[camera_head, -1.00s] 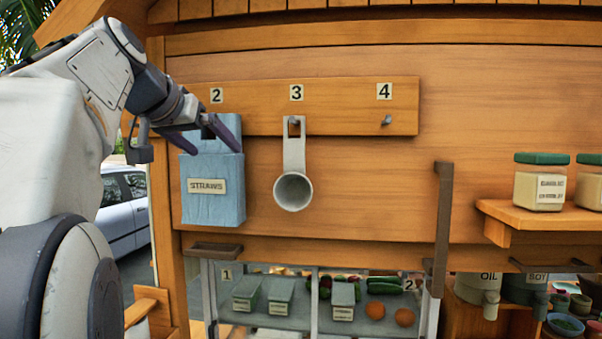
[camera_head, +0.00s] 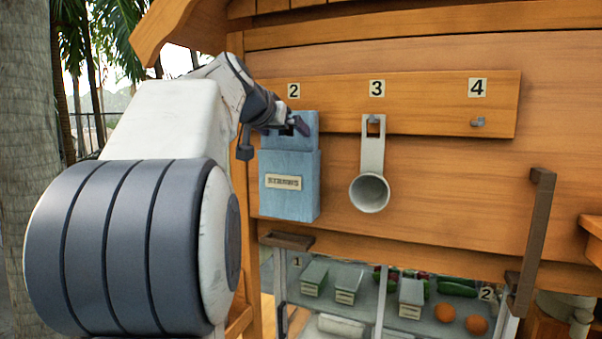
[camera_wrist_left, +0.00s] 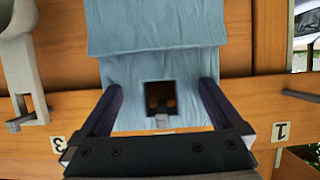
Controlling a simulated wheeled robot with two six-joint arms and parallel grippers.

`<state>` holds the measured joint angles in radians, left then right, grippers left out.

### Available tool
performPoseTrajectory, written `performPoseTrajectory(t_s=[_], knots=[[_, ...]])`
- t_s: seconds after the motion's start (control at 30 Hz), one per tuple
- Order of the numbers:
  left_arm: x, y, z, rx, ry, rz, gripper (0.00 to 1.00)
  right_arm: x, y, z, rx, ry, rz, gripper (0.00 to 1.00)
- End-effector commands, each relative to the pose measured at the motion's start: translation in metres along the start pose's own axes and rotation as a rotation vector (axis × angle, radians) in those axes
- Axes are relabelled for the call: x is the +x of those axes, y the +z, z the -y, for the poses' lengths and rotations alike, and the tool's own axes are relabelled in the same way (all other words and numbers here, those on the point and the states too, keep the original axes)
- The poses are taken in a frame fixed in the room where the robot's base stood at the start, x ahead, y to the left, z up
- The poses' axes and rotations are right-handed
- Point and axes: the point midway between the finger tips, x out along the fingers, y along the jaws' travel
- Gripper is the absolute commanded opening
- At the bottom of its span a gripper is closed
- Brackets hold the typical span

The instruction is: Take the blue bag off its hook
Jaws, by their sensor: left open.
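The blue bag (camera_head: 289,185) hangs upright on the board under number 2, with a small label on its front. Its upper flap has a square hole, seen in the left wrist view (camera_wrist_left: 159,38) with the grey hook (camera_wrist_left: 162,119) through it. My left gripper (camera_head: 291,124) is at the flap in the head view and partly covers the hole. In the left wrist view, the gripper (camera_wrist_left: 161,84) is open, with one finger towards each side edge of the flap. Whether the fingers touch the bag I cannot tell. My right gripper is not in view.
A grey scoop (camera_head: 371,170) hangs on hook 3, just right of the bag. Hook 4 (camera_head: 478,122) is empty. A brown handle (camera_head: 531,240) sticks out at the right. Below is a glass case (camera_head: 376,290) with containers and vegetables.

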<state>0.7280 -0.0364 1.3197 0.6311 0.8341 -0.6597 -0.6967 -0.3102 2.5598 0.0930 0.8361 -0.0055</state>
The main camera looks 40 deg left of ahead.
Motion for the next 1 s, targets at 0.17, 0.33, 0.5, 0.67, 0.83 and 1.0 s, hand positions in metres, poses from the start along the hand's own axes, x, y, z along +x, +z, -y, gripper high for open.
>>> performPoseTrajectory(t_s=[0.17,0.33,0.5,0.67,0.83,1.0], knots=[[0.006,0.001,0.0,0.0,-0.001,0.0,1.0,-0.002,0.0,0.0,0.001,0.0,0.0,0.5],[0.006,0.001,0.0,0.0,-0.001,-0.001,0.85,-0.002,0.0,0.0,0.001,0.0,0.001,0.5],[0.005,0.001,0.0,0.0,-0.001,-0.001,0.27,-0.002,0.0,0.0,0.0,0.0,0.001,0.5],[0.005,-0.001,0.0,0.0,-0.001,-0.003,0.27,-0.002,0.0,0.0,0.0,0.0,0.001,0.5],[0.001,-0.002,0.001,0.0,-0.002,-0.004,0.27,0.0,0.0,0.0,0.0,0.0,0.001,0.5],[-0.015,-0.007,0.001,0.002,-0.004,-0.008,0.07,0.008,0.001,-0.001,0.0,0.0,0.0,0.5]])
